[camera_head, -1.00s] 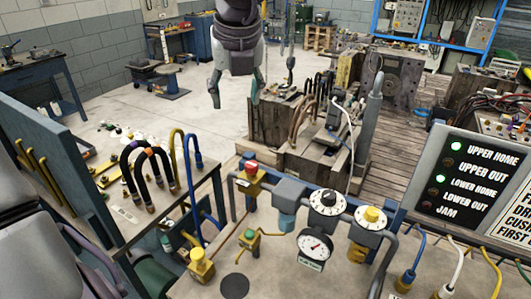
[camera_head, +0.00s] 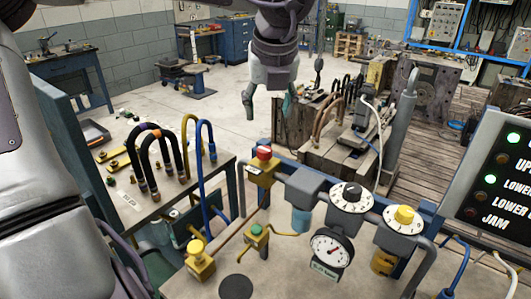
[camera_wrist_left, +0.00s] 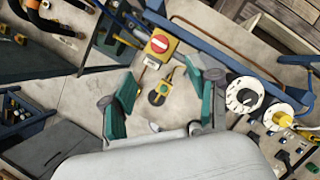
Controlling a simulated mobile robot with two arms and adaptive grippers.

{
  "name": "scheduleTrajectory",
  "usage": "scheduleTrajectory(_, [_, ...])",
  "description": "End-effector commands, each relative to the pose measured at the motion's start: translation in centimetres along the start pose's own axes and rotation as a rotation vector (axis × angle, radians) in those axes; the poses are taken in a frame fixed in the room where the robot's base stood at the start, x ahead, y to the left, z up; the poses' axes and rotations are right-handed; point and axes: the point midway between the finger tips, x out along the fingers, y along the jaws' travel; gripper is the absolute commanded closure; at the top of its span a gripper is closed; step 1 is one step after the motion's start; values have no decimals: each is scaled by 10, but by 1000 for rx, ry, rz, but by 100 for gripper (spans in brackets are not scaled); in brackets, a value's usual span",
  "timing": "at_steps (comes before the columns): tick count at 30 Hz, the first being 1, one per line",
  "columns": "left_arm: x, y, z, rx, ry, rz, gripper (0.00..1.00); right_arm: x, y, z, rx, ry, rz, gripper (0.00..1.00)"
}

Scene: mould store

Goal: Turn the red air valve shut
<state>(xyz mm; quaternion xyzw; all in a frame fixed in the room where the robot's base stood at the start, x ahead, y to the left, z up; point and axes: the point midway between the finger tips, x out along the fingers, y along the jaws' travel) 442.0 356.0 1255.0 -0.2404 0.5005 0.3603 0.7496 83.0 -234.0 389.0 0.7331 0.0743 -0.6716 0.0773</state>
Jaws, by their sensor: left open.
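The red air valve (camera_head: 263,153) is a red knob on a yellow body, at the left end of the grey pipe run on the bench. In the left wrist view its red round face with a pale bar (camera_wrist_left: 160,43) shows just beyond the fingertips. My left gripper (camera_head: 267,103) hangs fingers down above the valve in the head view, apart from it. Its green-padded fingers (camera_wrist_left: 163,78) are spread wide with nothing between them. My right gripper is not in view.
Right of the valve stand a black-and-white dial (camera_head: 351,197), a yellow-knobbed dial (camera_head: 404,216) and a pressure gauge (camera_head: 331,248). A yellow-knobbed valve (camera_head: 198,255) and green button (camera_head: 257,230) stand in front. Bent hoses (camera_head: 160,160) rise at the left.

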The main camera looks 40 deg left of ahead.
Motion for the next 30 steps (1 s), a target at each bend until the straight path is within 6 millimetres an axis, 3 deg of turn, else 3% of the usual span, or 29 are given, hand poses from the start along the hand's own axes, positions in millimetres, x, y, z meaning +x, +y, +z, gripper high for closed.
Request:
scheduleTrajectory(18, [113, 1, 0, 0, 5, 2, 40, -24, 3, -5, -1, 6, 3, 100])
scheduleTrajectory(24, [127, 1, 0, 0, 2, 0, 40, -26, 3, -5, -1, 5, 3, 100])
scheduleTrajectory(30, [129, 0, 0, 0, 1, 0, 40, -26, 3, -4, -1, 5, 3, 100])
